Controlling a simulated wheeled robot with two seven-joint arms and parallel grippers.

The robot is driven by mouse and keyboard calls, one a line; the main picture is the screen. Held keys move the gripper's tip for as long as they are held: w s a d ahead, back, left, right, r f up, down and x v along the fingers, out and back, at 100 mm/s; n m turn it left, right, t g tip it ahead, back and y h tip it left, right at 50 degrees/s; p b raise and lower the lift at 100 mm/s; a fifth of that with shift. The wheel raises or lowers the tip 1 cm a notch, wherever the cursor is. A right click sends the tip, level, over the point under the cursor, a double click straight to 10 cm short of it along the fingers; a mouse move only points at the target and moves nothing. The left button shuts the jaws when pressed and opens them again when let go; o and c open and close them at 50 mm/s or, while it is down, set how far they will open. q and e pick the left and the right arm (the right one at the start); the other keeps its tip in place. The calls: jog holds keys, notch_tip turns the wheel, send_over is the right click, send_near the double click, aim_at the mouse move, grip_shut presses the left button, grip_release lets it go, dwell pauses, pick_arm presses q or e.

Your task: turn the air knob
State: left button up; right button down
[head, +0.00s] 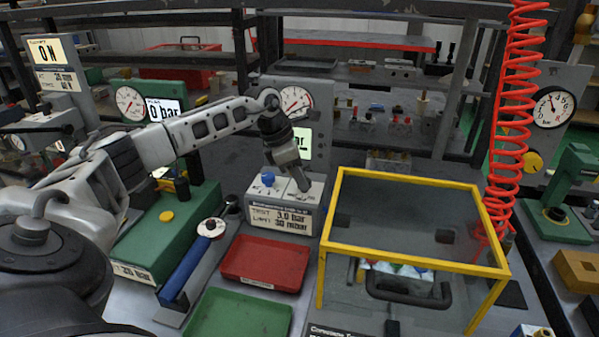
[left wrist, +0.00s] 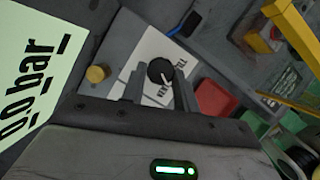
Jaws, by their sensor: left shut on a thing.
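A black knob (left wrist: 160,70) with a white pointer line sits on a white label plate (left wrist: 146,60) in the left wrist view. My left gripper (left wrist: 158,92) has one finger on each side of this knob and is shut on it. In the head view, my left gripper (head: 303,186) reaches down onto the top of a grey valve block (head: 308,206), and hides the knob there. The block's front card reads a test of 3.0 bar and a limit of 30 mbar. My right gripper is in neither view.
A blue knob (head: 268,179) stands on the same block, left of my gripper. A gauge panel (head: 318,95) rises behind. A yellow-framed guard (head: 415,260) stands close on the right. A red tray (head: 263,262) and a green tray (head: 238,318) lie in front.

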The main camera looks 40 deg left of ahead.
pick_arm(q)
jog(key=n, duration=0.2)
jog(key=n+y, duration=0.1)
jog(key=shift+s+d+n+t+p, duration=0.1)
jog(key=shift+d+n+t+p, duration=0.1)
jog(key=shift+n+t+p, duration=0.2)
jog(key=n+y, duration=0.1)
jog(key=n, duration=0.2)
jog(key=shift+d+n+y, duration=0.15)
jog(key=shift+n+y, duration=0.15)
jog(key=n, duration=0.1)
jog(key=n+y+b, duration=0.1)
jog(key=n, duration=0.2)
jog(key=shift+d+y, duration=0.25)
jog(key=shift+y, duration=0.05)
jog(key=shift+n+y+b, duration=0.6)
jog(key=shift+n+b, duration=0.05)
jog(key=shift+n, duration=1.15)
jog(key=o, duration=1)
jog(key=shift+d, duration=0.1)
jog(key=shift+r, duration=0.1)
jog(key=v, duration=1.6)
jog(key=shift+w+r+b, duration=0.1)
jog(key=shift+w+b, duration=0.3)
jog(key=shift+w, duration=0.05)
